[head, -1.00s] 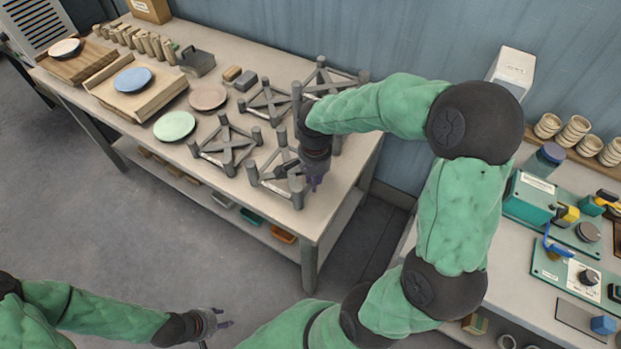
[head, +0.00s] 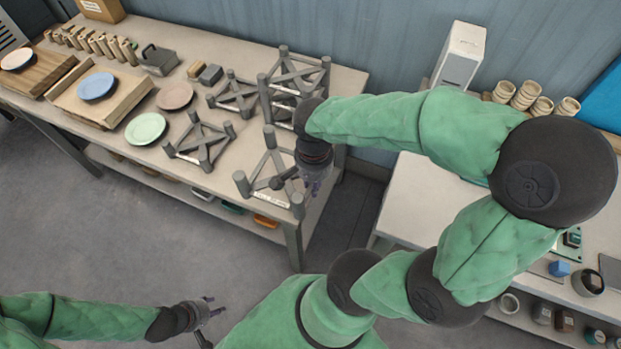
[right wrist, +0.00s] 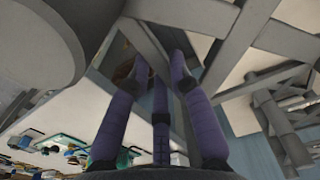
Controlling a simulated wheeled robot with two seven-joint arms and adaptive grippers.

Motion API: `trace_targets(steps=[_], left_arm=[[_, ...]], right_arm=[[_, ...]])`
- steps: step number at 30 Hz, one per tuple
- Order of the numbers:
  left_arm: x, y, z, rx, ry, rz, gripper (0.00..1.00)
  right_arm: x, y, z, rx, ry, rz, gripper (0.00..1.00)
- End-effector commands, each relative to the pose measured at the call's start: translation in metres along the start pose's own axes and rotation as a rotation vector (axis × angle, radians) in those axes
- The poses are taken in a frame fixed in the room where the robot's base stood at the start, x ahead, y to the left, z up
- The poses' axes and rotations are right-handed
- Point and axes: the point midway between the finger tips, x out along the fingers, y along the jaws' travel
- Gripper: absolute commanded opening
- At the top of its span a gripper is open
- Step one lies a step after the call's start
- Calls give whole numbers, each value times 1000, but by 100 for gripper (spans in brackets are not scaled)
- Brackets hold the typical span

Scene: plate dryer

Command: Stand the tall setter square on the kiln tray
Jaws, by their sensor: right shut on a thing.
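Several grey cross-shaped setters with upright corner posts are on the workbench (head: 215,180). My right gripper (head: 314,186) is shut on one with a white label, the front setter (head: 268,168), at the bench's right end. This setter looks upright and raised above the top. In the right wrist view my purple fingers (right wrist: 158,75) close around its grey bar (right wrist: 150,38); a post (right wrist: 35,50) looms beside them. Lower setters stand to the left (head: 203,140) and behind (head: 236,97). My left gripper (head: 208,306) looks open and empty, away from the bench. I cannot identify the kiln tray with certainty.
Another setter (head: 296,78) stands at the back right, close behind my right arm. Green (head: 145,129), pink (head: 175,96) and blue (head: 96,86) plates lie further left. A second table (head: 405,205) stands right, beyond a gap.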

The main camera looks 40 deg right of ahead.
Motion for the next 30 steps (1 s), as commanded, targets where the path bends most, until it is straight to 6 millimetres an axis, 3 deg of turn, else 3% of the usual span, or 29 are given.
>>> trace_targets(steps=[19,30], left_arm=[[-46,17,2,0,0,0,40],[-48,17,2,0,0,0,40]], right_arm=[[-58,-1,-1,1,1,-3,0],[-61,-1,-1,0,1,-2,0]])
